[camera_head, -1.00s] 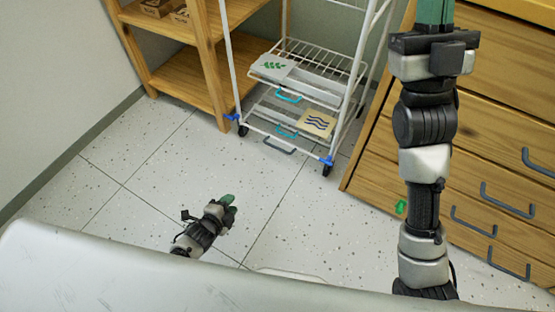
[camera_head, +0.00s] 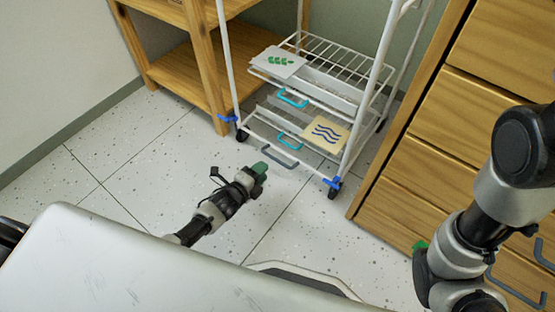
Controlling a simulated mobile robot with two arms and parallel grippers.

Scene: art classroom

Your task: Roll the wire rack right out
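The white wire rack (camera_head: 229,60) stands on casters at upper centre, between a wooden shelf and a wooden drawer cabinet. Blue tabs show at its front casters, one at the left (camera_head: 228,118) and one at the right (camera_head: 333,183). Its lower tiers carry a leaf card (camera_head: 278,62), a wave card (camera_head: 326,133) and baskets with teal and grey handles. My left gripper (camera_head: 260,171), with green fingertips, is in front of the rack and apart from it; its finger gap is unclear. My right arm is at the right edge; its gripper is out of view.
The wooden shelf (camera_head: 205,60) is close on the rack's left. The drawer cabinet (camera_head: 430,130), with grey handles, is close on its right. Speckled floor (camera_head: 150,150) in front is clear.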

